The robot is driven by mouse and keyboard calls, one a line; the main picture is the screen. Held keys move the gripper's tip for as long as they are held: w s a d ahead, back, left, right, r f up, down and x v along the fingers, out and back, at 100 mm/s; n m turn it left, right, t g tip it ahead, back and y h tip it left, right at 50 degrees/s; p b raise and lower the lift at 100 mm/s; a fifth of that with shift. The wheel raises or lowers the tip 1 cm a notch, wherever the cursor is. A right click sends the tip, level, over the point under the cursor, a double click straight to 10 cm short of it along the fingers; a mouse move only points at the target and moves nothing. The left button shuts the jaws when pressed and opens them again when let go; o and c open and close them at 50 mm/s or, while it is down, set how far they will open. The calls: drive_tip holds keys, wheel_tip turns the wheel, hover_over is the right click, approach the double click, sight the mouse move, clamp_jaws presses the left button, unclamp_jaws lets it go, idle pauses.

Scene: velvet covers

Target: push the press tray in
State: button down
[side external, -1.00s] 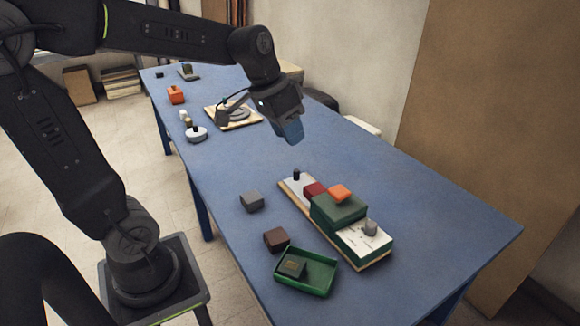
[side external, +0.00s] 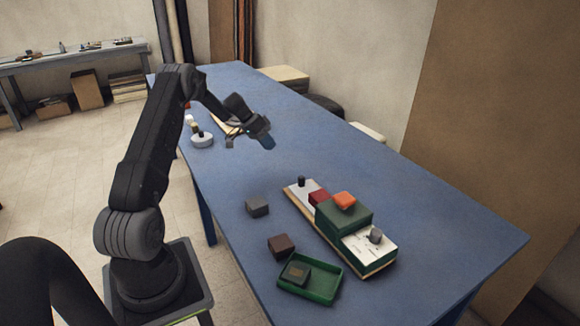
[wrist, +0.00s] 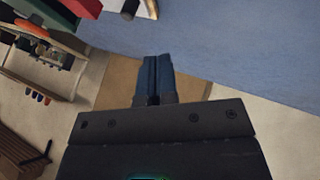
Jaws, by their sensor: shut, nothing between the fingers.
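The press is a long wooden-edged board with a green block (side external: 343,216) on it, at the right of the table in the side view. An orange piece (side external: 344,200) sits on top and a red block (side external: 319,198) stands behind. A light plate with a dark knob (side external: 301,182) shows at its far end, and a white plate (side external: 362,246) with a grey knob (side external: 376,236) at its near end. I cannot tell which plate is the tray. My gripper (side external: 267,142) is shut and empty, above the table beyond the dark knob. Its blue fingers show together in the wrist view (wrist: 158,76).
A green open box (side external: 318,292) holds a dark block (side external: 294,273). A brown block (side external: 281,246) and a grey block (side external: 257,207) lie left of the press. A round white object (side external: 202,140) stands farther back. The blue table (side external: 430,215) is clear right of the press.

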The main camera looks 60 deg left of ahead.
sight(315, 192)
drive_tip(key=x, duration=1)
drive_tip(key=shift+f, duration=0.15)
drive_tip(key=shift+w+d, duration=0.25)
drive_tip(key=shift+d, duration=1)
drive_tip(key=shift+w+d, duration=0.1)
drive_tip(key=shift+d, duration=0.6)
drive_tip(key=shift+d, duration=0.4)
drive_tip(key=d, duration=1)
drive_tip(key=shift+d, duration=0.35)
